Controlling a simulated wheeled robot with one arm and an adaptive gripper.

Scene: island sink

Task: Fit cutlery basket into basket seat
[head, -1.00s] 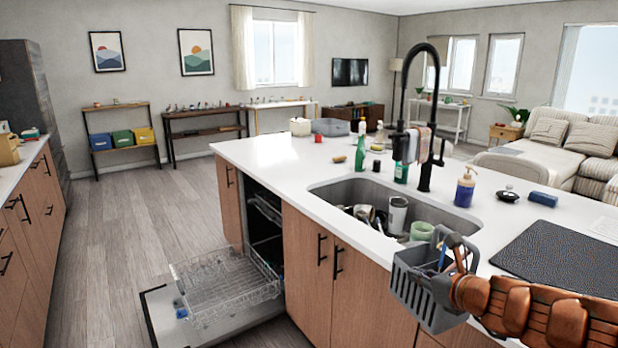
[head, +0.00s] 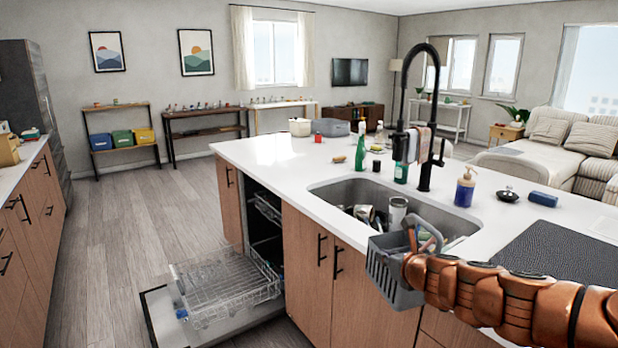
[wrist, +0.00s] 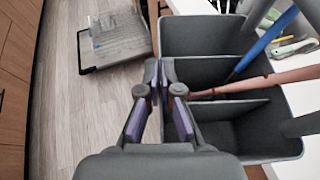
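The grey cutlery basket (head: 388,277) hangs in the air in front of the counter edge near the sink, slightly tilted. In the wrist view its compartments (wrist: 215,75) hold a blue utensil (wrist: 262,42) and a pinkish-brown one (wrist: 270,82). My gripper (wrist: 159,74) has its fingertips close together at the basket's near side wall, and the basket is carried there; the exact contact is hard to see. In the head view the fingers are hidden at the basket. The open dishwasher's lower rack (head: 222,287) is pulled out at lower left. I cannot make out the basket seat in it.
The white island counter (head: 290,160) carries a sink (head: 365,190) with dishes, a black faucet (head: 430,120), a soap bottle (head: 465,187) and a dark mat (head: 560,255). The dishwasher door (head: 165,318) lies open low. Floor (head: 130,220) left of it is clear.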

